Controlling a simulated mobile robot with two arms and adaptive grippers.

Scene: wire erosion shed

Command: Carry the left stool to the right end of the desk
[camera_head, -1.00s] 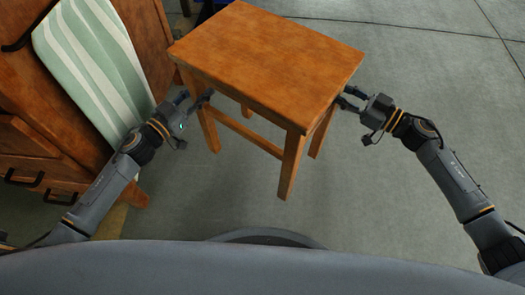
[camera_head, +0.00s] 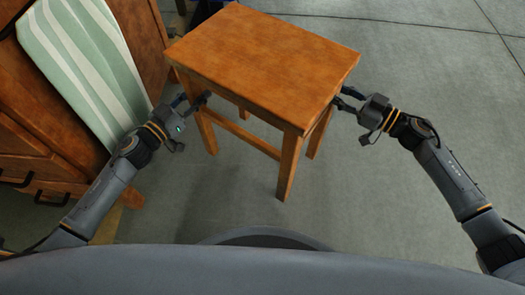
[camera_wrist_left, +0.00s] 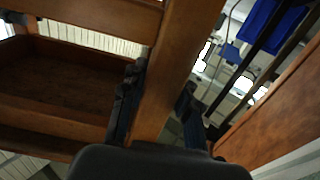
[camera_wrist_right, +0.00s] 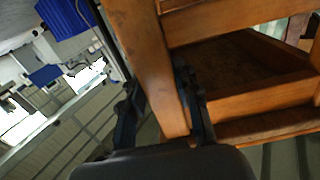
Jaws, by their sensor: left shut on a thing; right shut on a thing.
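The wooden stool (camera_head: 262,62) is in the middle of the head view, its square top facing up and its legs pointing down. My left gripper (camera_head: 202,100) is at its left side; in the left wrist view its fingers are shut around a stool leg (camera_wrist_left: 172,75). My right gripper (camera_head: 343,97) is at its right side; in the right wrist view its fingers are shut around another leg (camera_wrist_right: 152,75). The far legs are mostly hidden under the top. I cannot tell whether the feet touch the floor.
A wooden desk or cabinet (camera_head: 40,110) with dark handles stands close on the left. A green-and-white striped cloth (camera_head: 85,60) lies on it, near my left arm. Grey floor (camera_head: 430,75) is open to the right and beyond the stool.

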